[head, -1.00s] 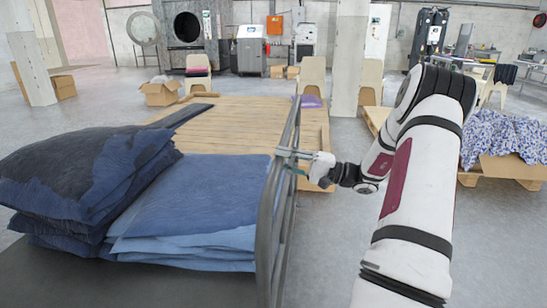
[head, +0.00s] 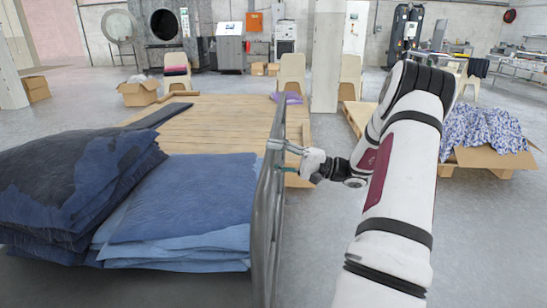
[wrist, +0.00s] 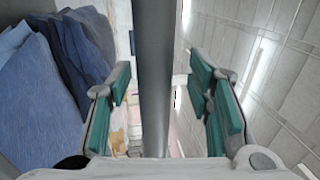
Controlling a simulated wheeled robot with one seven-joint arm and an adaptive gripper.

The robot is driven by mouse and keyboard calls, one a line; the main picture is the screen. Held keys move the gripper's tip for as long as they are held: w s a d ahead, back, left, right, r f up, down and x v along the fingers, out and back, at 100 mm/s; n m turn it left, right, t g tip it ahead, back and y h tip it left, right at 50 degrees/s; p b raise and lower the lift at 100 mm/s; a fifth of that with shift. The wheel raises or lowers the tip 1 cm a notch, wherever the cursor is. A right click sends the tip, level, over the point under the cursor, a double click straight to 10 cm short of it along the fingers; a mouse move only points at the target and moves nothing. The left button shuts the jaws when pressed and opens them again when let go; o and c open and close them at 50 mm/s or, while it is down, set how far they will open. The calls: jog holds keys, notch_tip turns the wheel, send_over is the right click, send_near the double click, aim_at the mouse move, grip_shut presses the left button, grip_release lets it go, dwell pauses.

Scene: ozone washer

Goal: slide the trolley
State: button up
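The trolley is a dark flat deck (head: 30,272) with a grey tubular rail (head: 265,225) at its right end. It carries stacks of folded blue cloth (head: 185,205) and darker navy cloth (head: 75,180). My gripper (head: 279,155) reaches the rail from the right, near its upper part. In the wrist view, a grey bar (wrist: 155,80) of the rail stands between my gripper's green-padded fingers (wrist: 160,85). Gaps show on both sides of the bar, so the fingers are open around it. The trolley's wheels are hidden.
A low wooden platform (head: 220,118) lies just beyond the trolley. A pallet with a box of patterned cloth (head: 485,132) stands at right. Chairs (head: 292,72), a pillar (head: 327,60) and machines (head: 165,28) are farther back. Bare floor (head: 320,235) shows right of the rail.

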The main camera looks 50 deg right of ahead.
jog(key=v, duration=1.2)
jog(key=shift+s+d, duration=0.1)
dwell(0.4)
